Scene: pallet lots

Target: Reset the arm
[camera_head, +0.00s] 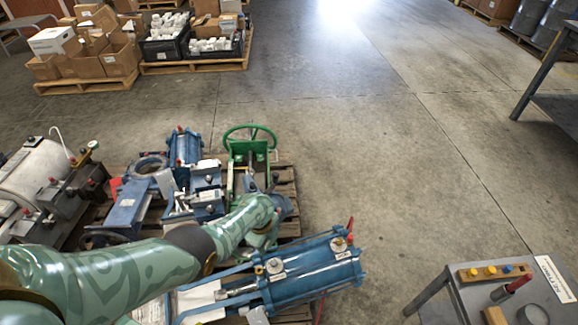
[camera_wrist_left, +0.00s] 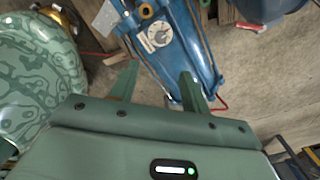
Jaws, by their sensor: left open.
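My left arm (camera_head: 150,262) reaches in from the left in the head view, patterned green, over the pallet of machine parts. In the left wrist view my left gripper (camera_wrist_left: 157,90) is open, its two green fingers apart with nothing gripped between them. A blue cylinder unit (camera_wrist_left: 172,45) with a round pale dial lies beyond the fingertips. I cannot tell whether the fingers touch it. In the head view a blue cylinder (camera_head: 305,272) lies near the arm's far end, with a red lever at its right end. My right gripper is in neither view.
A green handwheel valve (camera_head: 248,150) and other blue machinery (camera_head: 185,148) crowd the wooden pallet. A grey table (camera_head: 500,300) with buttons stands at lower right. Boxes on pallets (camera_head: 95,45) stand at the back left. The concrete floor (camera_head: 390,150) between is clear.

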